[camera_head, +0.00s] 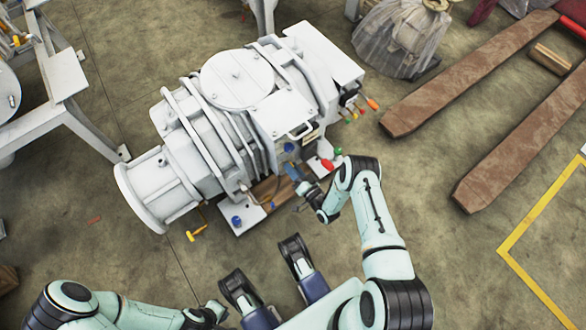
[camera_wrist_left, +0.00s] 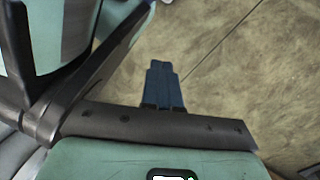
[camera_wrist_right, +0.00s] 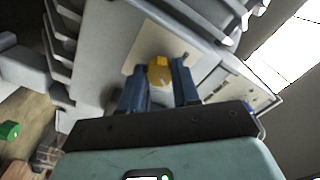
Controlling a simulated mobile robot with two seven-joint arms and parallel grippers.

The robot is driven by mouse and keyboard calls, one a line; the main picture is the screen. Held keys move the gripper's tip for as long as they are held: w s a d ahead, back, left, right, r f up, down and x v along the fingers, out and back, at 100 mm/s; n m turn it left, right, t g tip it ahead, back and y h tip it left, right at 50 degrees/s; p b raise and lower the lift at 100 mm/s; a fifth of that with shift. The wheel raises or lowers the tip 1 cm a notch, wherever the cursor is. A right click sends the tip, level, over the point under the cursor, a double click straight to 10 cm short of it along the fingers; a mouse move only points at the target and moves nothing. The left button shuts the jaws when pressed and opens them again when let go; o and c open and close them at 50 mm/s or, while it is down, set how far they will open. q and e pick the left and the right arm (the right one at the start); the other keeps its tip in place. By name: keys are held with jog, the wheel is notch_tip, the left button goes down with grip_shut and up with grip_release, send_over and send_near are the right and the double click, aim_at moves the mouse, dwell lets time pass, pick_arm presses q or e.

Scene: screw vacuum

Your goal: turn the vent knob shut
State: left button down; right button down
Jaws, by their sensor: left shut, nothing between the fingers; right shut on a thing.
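The vacuum machine (camera_head: 235,75) is a large pale grey unit lying on the floor. The vent knob (camera_wrist_right: 160,72) is small, round and yellow, set against a pale plate on the machine in the right wrist view. My right gripper (camera_wrist_right: 157,84) has its blue fingers on both sides of the knob and is shut on it. In the head view my right gripper (camera_head: 292,172) is at the machine's near side, where the knob cannot be made out. My left gripper (camera_wrist_left: 164,88) is shut and empty above bare floor in the left wrist view.
Orange (camera_head: 372,103), red (camera_head: 327,165) and green (camera_head: 338,151) handles stick out near my right arm. A yellow handle (camera_head: 197,233) is at the lower left of the machine. Rusty forks (camera_head: 470,75) lie at the right. A grey frame (camera_head: 65,85) stands at the left.

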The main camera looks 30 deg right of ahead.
pick_arm(q)
jog(key=w+d+r+t+p, duration=0.1)
jog(key=w+r+t+p, duration=0.2)
jog(key=w+r, duration=0.3)
jog(key=shift+w+m+p, duration=0.3)
jog(key=shift+w+p, duration=0.15)
jog(key=shift+w, duration=0.45)
pick_arm(e)
jog(key=shift+s+a+f+n, duration=0.1)
jog(key=shift+n, duration=3.85)
jog(key=shift+a+n, duration=0.1)
jog(key=shift+n, duration=3.85)
jog(key=c, duration=0.8)
grip_release()
jog(key=shift+d, duration=0.1)
pick_arm(q)
jog(key=shift+r, duration=0.1)
